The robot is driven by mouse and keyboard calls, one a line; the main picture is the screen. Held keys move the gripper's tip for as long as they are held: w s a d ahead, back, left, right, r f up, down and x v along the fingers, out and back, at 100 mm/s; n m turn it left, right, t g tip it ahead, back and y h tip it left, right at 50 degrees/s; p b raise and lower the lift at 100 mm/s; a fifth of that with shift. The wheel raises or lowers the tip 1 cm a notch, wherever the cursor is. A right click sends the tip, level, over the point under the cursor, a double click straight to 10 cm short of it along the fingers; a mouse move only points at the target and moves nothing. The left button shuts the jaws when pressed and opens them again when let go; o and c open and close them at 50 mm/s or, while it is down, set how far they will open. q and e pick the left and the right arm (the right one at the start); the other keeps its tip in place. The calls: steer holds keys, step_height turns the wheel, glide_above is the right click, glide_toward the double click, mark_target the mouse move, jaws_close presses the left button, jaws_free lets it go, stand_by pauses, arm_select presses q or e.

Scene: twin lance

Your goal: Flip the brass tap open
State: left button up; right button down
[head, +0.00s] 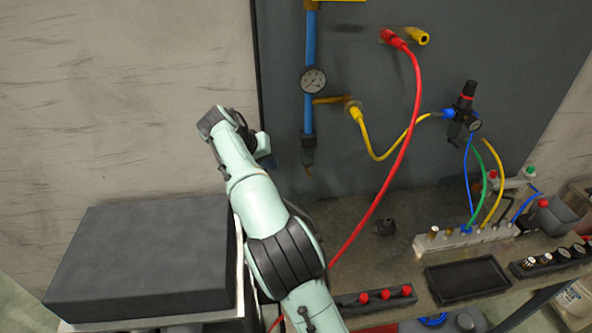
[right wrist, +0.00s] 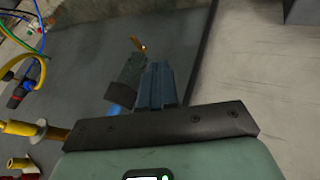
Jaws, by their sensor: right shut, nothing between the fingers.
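A small brass tap (head: 308,172) hangs at the lower end of a dark fitting on the blue vertical pipe (head: 309,105) against the grey panel. In the right wrist view the brass piece (right wrist: 138,44) shows just beyond the dark fitting (right wrist: 131,70). My right gripper (head: 264,147) is left of the pipe's lower end in the head view, apart from the tap. In the right wrist view its blue-grey fingers (right wrist: 155,70) are together with nothing between them, beside the fitting in the picture. Whether they touch it I cannot tell. My left gripper is out of view.
A red hose (head: 408,130) hangs to the right. A manifold (head: 465,237) and a black tray (head: 467,281) are on the bench. A dark block (head: 145,260) stands at left.

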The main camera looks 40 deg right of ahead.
mark_target(308, 171)
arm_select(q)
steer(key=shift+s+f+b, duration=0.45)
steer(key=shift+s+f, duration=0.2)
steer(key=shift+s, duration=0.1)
arm_select(e)
steer(key=d+f, duration=0.8)
steer(key=d, duration=0.1)
steer(key=shift+s+d, duration=0.25)
steer(key=shift+s, duration=0.15)
